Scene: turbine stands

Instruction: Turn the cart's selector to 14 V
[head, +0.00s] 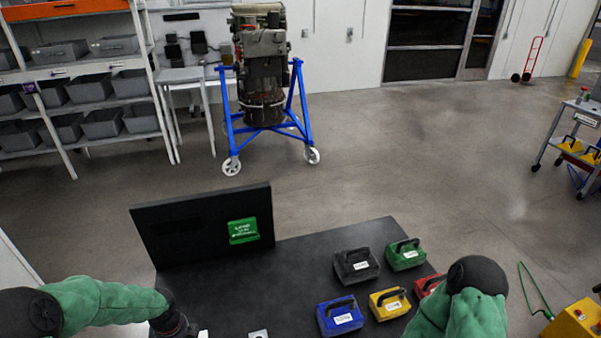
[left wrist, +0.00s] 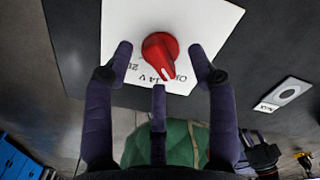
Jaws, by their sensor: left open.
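The selector is a red knob (left wrist: 160,55) on a white plate (left wrist: 200,22) in the left wrist view. Dark lettering reading "14 V" shows beside the knob, with other partly hidden marks on both sides. The knob's white-marked end points down in the picture, between "14 V" and a label starting with "O"; its exact setting is hard to tell. My left gripper (left wrist: 160,62) is open, its dark fingers spread around the knob with gaps, holding nothing. In the head view its wrist is at the bottom edge, with the fingers and knob out of sight. My right gripper is out of view.
A black tabletop (head: 285,285) carries an upright black panel (head: 160,235) with a green label (head: 243,231). Several coloured handled boxes, such as a blue one (head: 340,316), stand on its right side. A small plate with a ring (left wrist: 287,94) lies right of the knob.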

